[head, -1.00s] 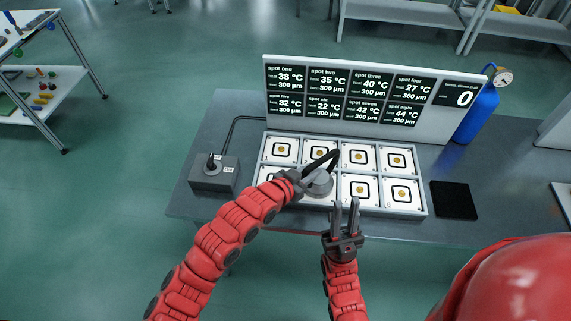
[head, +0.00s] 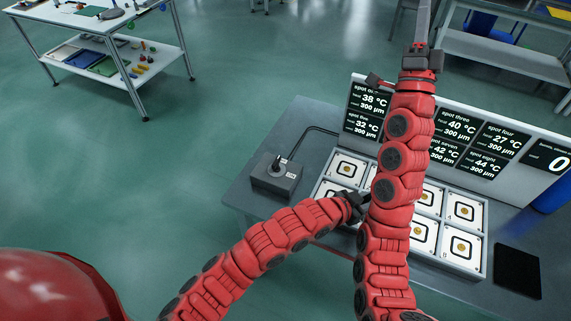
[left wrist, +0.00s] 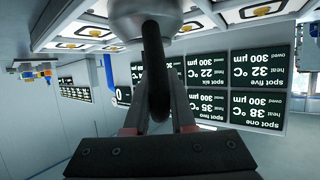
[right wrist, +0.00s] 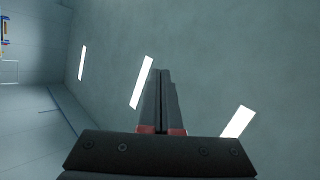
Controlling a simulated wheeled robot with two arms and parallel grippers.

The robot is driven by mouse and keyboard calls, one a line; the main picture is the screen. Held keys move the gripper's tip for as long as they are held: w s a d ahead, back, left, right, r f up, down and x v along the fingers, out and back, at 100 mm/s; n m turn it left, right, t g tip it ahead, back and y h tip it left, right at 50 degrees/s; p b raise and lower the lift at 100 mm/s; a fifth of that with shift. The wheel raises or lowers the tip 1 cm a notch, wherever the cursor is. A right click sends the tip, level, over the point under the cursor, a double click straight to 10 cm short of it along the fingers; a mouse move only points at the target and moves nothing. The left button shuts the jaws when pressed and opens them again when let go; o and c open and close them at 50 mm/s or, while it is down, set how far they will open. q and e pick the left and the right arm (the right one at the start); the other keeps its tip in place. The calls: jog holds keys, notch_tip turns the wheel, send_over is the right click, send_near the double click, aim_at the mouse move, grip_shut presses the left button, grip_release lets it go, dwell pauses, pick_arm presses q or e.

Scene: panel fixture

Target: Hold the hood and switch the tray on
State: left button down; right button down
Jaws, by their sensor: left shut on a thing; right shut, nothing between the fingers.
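The tray (head: 448,266) of square spots lies on the table, partly covered by my right arm in the head view. The switch box (head: 270,185) with a black lever (head: 280,161) and an ON label stands left of it. The grey round hood (left wrist: 155,14) shows at the top of the left wrist view, with its black curved handle (left wrist: 155,75) between my left fingers. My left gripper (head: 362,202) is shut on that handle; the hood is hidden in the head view. My right gripper (head: 421,28) is shut, empty and raised high, away from the box.
A display board (head: 516,188) with spot readings stands behind the tray. A black pad (head: 518,271) lies right of the tray, and a blue cylinder (head: 552,198) stands behind. Shelves with parts stand at the back left.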

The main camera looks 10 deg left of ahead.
jog(key=w+a+f+n+g+y, duration=0.6)
jog(key=a+f+g+y, duration=0.2)
jog(key=a+y, duration=0.1)
jog(key=n+g, duration=0.3)
jog(key=g, duration=1.4)
send_near(276, 167)
jog(key=x, duration=0.5)
jog(key=shift+d+f, duration=0.25)
jog(key=shift+f, duration=0.15)
jog(key=shift+w+a, duration=0.2)
jog(key=shift+a, duration=0.35)
